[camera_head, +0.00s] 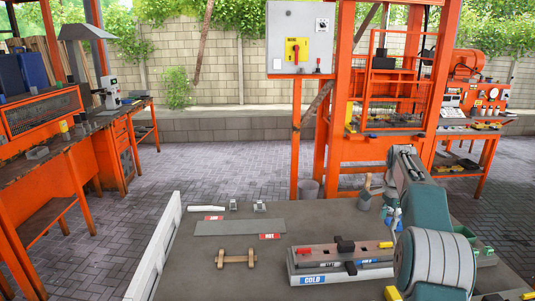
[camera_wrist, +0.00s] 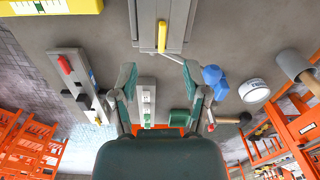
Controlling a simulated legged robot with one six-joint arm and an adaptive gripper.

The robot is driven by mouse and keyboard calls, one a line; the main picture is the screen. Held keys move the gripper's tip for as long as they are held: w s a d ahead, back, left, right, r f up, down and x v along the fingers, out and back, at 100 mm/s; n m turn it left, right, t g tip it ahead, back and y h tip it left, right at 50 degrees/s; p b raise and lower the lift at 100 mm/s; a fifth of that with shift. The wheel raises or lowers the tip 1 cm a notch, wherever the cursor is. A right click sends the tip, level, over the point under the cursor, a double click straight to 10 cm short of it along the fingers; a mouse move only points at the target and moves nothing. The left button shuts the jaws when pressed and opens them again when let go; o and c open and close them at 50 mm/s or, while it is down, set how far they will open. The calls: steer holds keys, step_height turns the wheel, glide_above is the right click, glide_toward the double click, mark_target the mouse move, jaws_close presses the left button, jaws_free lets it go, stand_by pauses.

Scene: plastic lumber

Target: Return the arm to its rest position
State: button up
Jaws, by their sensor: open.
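My gripper (camera_wrist: 160,88) shows in the wrist view with its two fingers spread apart and nothing between them. Beyond the fingers is a grey plate fixture with a yellow handle (camera_wrist: 162,37). My arm stands bent at the right of the head view over the table (camera_head: 210,275); its gripper cannot be made out there. A long mould marked COLD (camera_head: 341,274) lies on the table left of the arm.
A grey strip (camera_head: 240,227), a wooden piece (camera_head: 237,259) and a white roll (camera_head: 199,208) lie on the table. A blue object (camera_wrist: 213,80) and a white cup (camera_wrist: 254,90) are near my right finger. An orange frame (camera_head: 320,150) stands behind the table.

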steer(key=s+a+r+n+t, duration=0.3)
steer(key=s+a+r+n, duration=0.5)
steer(key=s+a+r, duration=0.6)
steer(key=s+a+f+n, duration=0.3)
steer(key=s, duration=0.4)
steer(key=s+a+f+n+t, duration=0.1)
steer(key=s+a+f+n, duration=0.2)
steer(key=s, duration=0.5)
steer(key=s+a+f+n+t, duration=0.1)
steer(key=s+a+f+n, duration=0.1)
steer(key=s, duration=0.6)
steer(key=a+f, duration=0.1)
steer(key=a, duration=0.1)
steer(key=shift+s+a+f+n, duration=0.15)
steer(key=shift+s+a+n, duration=0.15)
steer(key=shift+n, duration=0.1)
